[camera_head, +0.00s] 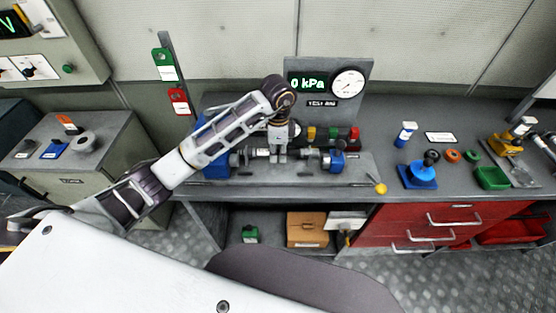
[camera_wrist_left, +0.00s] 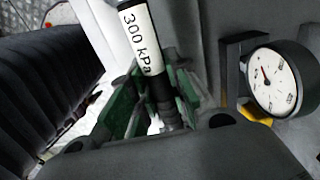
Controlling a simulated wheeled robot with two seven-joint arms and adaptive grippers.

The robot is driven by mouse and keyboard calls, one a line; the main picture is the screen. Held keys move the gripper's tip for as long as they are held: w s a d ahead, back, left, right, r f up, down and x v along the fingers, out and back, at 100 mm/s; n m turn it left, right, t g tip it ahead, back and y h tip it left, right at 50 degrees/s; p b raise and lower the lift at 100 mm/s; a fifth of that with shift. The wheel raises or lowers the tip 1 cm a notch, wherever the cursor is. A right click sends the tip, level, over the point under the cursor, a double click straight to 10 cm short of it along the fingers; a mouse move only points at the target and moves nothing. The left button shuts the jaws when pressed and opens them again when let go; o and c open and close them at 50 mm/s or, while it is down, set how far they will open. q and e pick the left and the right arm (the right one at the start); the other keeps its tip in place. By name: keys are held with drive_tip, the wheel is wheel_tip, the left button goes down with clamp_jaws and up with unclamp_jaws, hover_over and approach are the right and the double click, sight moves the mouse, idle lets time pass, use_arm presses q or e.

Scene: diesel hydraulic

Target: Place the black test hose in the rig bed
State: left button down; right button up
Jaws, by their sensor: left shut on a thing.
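My left gripper (camera_head: 277,155) is low over the test rig in the head view. The black test hose, with a white "300 kPa" label, shows in the left wrist view (camera_wrist_left: 157,88), where it runs between the gripper's green-sided fingers (camera_wrist_left: 160,122). The gripper is shut on it. In the head view the rig bed (camera_head: 352,174) is a grey plate with blue end blocks and metal fittings on either side of the gripper. The gripper covers the middle of the bed, so I cannot tell whether the hose touches it. My right gripper is out of view.
The gauge panel (camera_head: 305,104) reading "0 kPa" stands behind the rig. Several coloured fittings (camera_head: 333,133) stand between it and the bed. A yellow ball (camera_head: 380,188) is at the bed's front right. A blue stand (camera_head: 418,175) and green tray (camera_head: 491,177) are farther right.

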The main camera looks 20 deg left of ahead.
sight(278, 150)
use_arm(q)
drive_tip(key=shift+f, duration=0.15)
drive_tip(key=shift+f+p, duration=0.3)
drive_tip(key=shift+f, duration=1.55)
drive_tip(key=shift+f, duration=0.1)
drive_tip(key=c, duration=1.3)
unclamp_jaws()
drive_tip(key=shift+c, duration=0.2)
wheel_tip(278, 150, up, 8)
drive_tip(key=shift+f+b, duration=0.1)
drive_tip(key=shift+b, duration=0.4)
drive_tip(key=shift+r+p, duration=0.35)
drive_tip(key=shift+r, duration=1.85)
